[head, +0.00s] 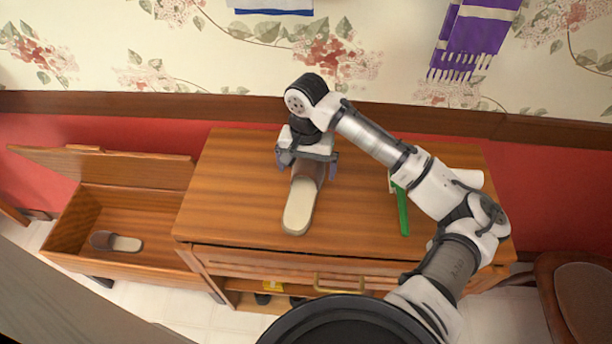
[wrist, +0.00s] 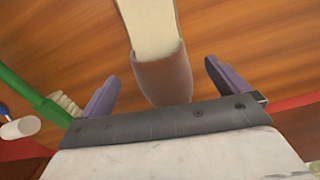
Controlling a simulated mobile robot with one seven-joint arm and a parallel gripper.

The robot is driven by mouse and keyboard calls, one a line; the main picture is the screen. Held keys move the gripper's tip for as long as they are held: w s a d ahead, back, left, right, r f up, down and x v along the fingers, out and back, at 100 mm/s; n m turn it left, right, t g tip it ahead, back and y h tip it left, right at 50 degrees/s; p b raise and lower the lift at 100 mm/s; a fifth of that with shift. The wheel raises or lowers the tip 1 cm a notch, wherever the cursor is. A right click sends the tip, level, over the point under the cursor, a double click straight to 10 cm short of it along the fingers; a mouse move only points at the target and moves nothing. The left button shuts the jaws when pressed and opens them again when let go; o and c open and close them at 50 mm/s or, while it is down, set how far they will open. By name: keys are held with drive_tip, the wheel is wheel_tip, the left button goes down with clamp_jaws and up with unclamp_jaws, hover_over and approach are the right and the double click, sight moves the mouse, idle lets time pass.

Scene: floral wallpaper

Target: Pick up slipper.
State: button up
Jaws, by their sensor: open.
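A slipper (head: 299,204) with a beige sole and brown toe lies on top of the wooden cabinet (head: 240,190). My gripper (head: 307,168) is above its toe end, with one finger on each side. In the wrist view the slipper's brown toe (wrist: 163,75) lies between the two spread purple fingers of my gripper (wrist: 168,88). The fingers stand apart from the toe, and nothing is held. Part of the toe is hidden under my gripper in the head view. A second, similar slipper (head: 117,242) lies in the open wooden box at the left.
A green-handled brush (head: 402,210) lies on the cabinet to the right of the slipper; its bristles show in the wrist view (wrist: 66,104). The open box (head: 75,258) has its lid raised. The cabinet top left of the slipper is clear. A wall stands behind.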

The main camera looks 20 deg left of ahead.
sight(306, 175)
drive_tip(key=shift+w+a+f+p, duration=0.15)
drive_tip(key=shift+f+p, duration=0.3)
drive_tip(key=shift+f, duration=1.5)
drive_tip(key=c, duration=1.1)
